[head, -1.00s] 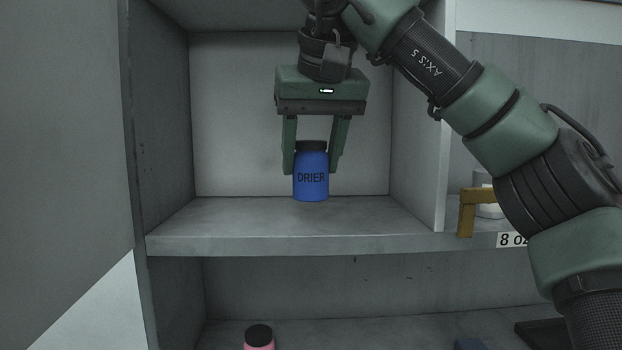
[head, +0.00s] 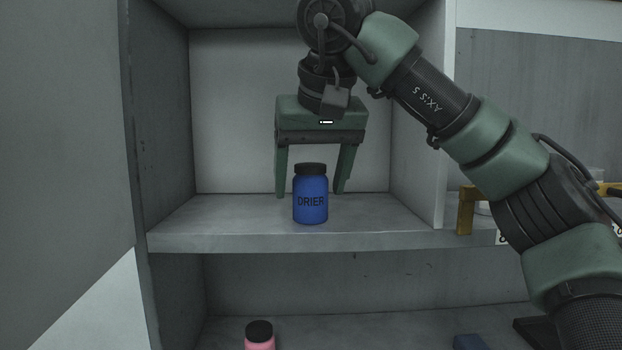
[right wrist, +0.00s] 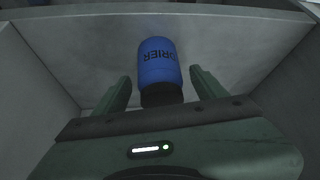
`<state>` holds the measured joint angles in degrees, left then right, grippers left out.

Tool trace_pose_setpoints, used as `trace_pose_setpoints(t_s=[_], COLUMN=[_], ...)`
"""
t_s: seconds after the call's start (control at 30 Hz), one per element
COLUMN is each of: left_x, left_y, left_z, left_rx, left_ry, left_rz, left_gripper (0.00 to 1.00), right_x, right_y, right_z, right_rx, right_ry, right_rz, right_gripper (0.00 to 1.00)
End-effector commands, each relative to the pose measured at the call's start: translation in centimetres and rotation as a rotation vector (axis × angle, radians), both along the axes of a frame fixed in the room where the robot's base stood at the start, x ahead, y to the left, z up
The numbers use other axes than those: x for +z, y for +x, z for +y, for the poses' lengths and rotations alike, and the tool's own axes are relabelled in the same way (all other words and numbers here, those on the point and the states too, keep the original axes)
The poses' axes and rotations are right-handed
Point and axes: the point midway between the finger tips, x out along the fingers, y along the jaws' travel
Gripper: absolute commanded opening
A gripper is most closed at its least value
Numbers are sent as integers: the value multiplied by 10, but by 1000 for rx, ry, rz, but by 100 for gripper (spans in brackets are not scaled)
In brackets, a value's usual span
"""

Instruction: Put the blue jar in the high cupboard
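The blue jar (head: 311,206) with a black lid and the label "DRIER" stands upright on the shelf (head: 220,226) of the upper cupboard compartment, near its front edge. My right gripper (head: 312,190) reaches down into the compartment from above. Its fingers are spread on either side of the jar, with gaps visible on both sides. In the right wrist view, the jar (right wrist: 159,62) lies between the open fingers (right wrist: 160,90) and apart from both. My left gripper is not in view.
Compartment walls close in on the left (head: 160,120) and right (head: 420,120). A yellow bracket-like piece (head: 466,208) stands right of the compartment.

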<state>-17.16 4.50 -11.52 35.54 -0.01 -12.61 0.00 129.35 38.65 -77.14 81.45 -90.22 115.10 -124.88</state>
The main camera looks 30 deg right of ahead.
Motion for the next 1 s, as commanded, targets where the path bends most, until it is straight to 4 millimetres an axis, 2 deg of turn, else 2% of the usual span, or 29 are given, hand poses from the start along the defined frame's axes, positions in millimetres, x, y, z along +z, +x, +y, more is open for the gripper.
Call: trace_pose_setpoints(t_s=[0.27,0.37,0.7,0.83,1.0], left_x=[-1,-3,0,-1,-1], left_y=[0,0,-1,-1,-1], left_z=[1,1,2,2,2], left_rx=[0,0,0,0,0], left_ry=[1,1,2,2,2], left_rz=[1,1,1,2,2], left_gripper=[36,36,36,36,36], right_x=[10,24,87,100,107], right_y=[-4,-12,-46,-54,-58], right_z=[1,3,12,14,15], right_rx=[0,-2,-3,-1,0], right_ry=[-1,-1,-1,-1,0], right_rz=[-3,-6,-6,-2,-1], right_gripper=[71,71,71,71,71])
